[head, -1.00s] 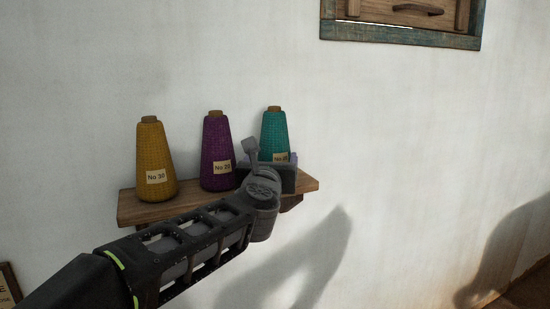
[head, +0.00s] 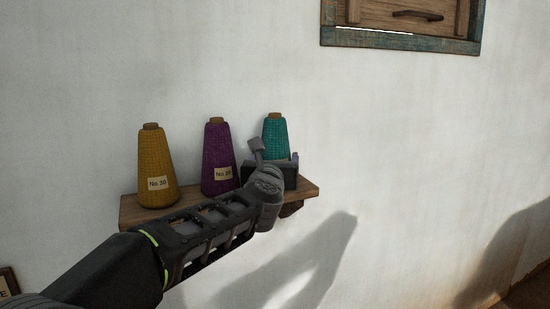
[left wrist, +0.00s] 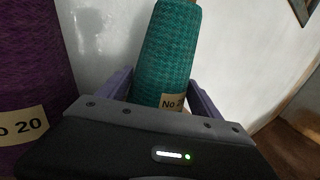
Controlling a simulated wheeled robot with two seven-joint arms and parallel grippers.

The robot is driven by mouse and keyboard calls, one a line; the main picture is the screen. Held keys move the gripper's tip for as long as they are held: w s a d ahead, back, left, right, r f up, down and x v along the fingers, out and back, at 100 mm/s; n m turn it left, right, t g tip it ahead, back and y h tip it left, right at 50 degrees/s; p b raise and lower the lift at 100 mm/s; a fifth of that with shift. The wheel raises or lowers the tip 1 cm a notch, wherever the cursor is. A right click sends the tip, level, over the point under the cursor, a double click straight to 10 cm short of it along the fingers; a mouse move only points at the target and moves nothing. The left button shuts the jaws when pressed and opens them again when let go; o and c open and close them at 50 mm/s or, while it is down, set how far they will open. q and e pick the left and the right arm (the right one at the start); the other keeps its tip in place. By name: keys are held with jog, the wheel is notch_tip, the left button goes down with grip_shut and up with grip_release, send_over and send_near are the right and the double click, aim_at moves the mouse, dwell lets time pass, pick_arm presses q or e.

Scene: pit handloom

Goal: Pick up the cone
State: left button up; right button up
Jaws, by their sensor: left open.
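Three yarn cones stand upright in a row on a small wooden wall shelf (head: 133,209): yellow (head: 155,165), purple (head: 216,155) and teal (head: 275,132). My left gripper (head: 277,160) is in front of the teal cone and hides its lower part in the head view. In the left wrist view the open fingers (left wrist: 160,88) stand on either side of the teal cone (left wrist: 167,48). I cannot tell whether they touch it. The purple cone (left wrist: 32,75) is close on the left there. My right gripper is not in view.
A framed wooden shutter (head: 405,38) hangs on the pale wall (head: 420,130) at upper right. A partly seen sign (head: 9,281) is at lower left. The wall to the right of the shelf is clear apart from shadows.

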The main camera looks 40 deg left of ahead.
aim_at(276, 154)
pick_arm(q)
jog(key=x, duration=0.3)
jog(key=shift+w+a, duration=0.1)
dwell(0.4)
jog(key=c, duration=1.2)
jog(key=shift+r, duration=0.15)
jog(key=shift+c, duration=0.2)
